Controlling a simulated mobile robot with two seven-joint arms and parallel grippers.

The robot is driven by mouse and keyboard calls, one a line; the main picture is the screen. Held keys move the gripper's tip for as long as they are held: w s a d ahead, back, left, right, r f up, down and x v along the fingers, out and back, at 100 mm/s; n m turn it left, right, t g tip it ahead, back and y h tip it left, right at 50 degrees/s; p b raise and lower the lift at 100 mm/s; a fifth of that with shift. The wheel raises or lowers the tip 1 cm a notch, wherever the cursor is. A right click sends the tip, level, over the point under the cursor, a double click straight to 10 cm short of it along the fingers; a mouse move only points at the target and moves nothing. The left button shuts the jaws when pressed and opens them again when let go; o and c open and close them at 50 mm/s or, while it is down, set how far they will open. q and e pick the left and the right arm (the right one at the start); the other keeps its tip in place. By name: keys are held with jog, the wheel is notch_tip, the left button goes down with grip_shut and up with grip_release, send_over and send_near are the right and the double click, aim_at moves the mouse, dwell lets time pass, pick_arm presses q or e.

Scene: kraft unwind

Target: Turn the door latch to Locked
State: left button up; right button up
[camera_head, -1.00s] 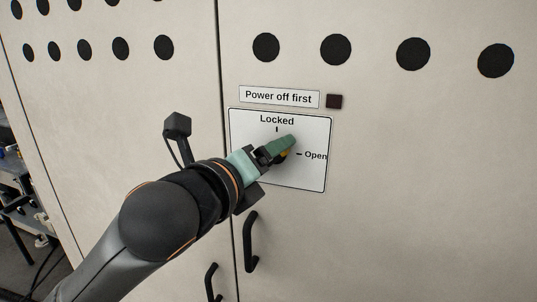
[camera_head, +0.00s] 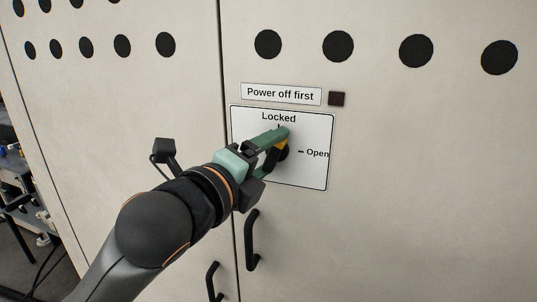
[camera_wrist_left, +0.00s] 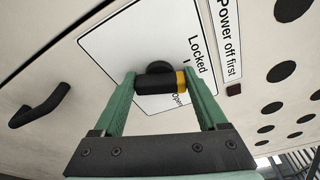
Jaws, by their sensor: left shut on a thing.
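The door latch is a black handle with a yellow end (camera_head: 282,143) on a white label plate (camera_head: 316,172). The plate reads "Locked" at the top and "Open" at the right. My left gripper (camera_head: 279,141) is at the latch, with its green fingers partly hiding it in the head view. In the left wrist view, the fingers are shut on the latch handle (camera_wrist_left: 156,83), one at each end. The yellow end lies by the right finger, near the "Locked" and "Open" words. The exact pointing direction is hard to tell. My right gripper is not in view.
A "Power off first" sign (camera_head: 281,94) and a small dark square (camera_head: 337,99) sit above the plate. Black door handles (camera_head: 252,240) stick out below it. Round black holes (camera_head: 338,46) run along the top. The door face to the right is clear.

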aim_at(275, 159)
pick_arm(q)
jog(key=shift+f+n, duration=0.15)
jog(key=shift+n, duration=0.75)
jog(key=shift+n+t+b, duration=0.3)
jog(key=shift+n+t, duration=0.1)
jog(key=shift+n, duration=0.8)
jog(key=o, duration=1.3)
jog(key=shift+h, duration=0.3)
jog(key=shift+s+d+p+v, duration=0.15)
jog(key=shift+p+v, duration=0.2)
jog(key=shift+v, duration=0.65)
jog(key=shift+s+d+p+v, duration=0.1)
jog(key=shift+d+p+v, duration=0.15)
jog(key=shift+v, duration=0.7)
jog(key=shift+s+d+p+v, duration=0.1)
jog(key=shift+p+v, duration=0.3)
jog(key=shift+v, duration=0.6)
